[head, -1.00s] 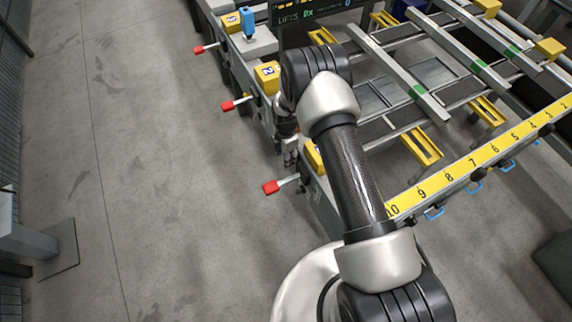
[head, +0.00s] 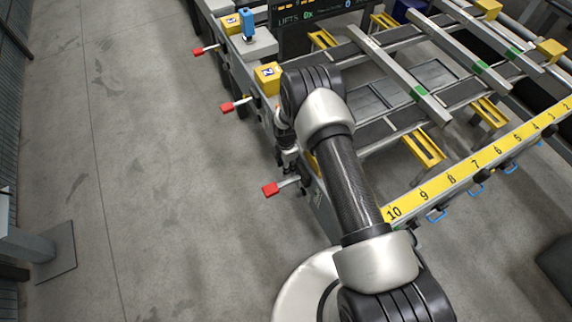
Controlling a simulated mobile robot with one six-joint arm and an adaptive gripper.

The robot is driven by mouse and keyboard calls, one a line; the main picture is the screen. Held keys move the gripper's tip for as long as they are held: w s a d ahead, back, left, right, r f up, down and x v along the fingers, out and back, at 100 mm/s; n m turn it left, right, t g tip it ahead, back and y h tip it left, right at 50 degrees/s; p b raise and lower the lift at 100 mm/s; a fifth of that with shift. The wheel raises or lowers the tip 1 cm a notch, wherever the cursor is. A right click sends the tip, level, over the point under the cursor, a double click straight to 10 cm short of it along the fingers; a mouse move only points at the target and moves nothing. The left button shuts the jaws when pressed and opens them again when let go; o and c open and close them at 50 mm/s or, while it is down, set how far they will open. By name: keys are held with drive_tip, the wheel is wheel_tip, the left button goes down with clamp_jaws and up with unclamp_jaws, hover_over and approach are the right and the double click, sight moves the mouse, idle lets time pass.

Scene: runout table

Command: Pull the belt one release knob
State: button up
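Three red release knobs on short metal rods stick out to the left from the table's left side. The nearest red knob (head: 270,189) is beside a yellow block (head: 313,163) that is mostly hidden behind my arm, so its number cannot be read. The middle red knob (head: 227,107) is by the yellow block marked 2 (head: 267,77). The farthest red knob (head: 198,51) is by the yellow block marked 3 (head: 231,22). My gripper (head: 289,170) points down close to the nearest knob's rod. It is small and dark, and I cannot tell whether its fingers are open or touch the rod.
The runout table has metal rails (head: 400,80) and a yellow numbered scale (head: 470,165) along its near edge, right of my arm. A blue device (head: 248,24) stands on the far left corner by a dark display (head: 310,30).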

clamp_jaws()
drive_tip(key=shift+s+a+b, duration=0.3)
drive_tip(key=shift+s+a, duration=0.05)
drive_tip(key=shift+a, duration=0.5)
drive_tip(key=shift+o, duration=2.4)
unclamp_jaws()
wheel_tip(320, 180, up, 12)
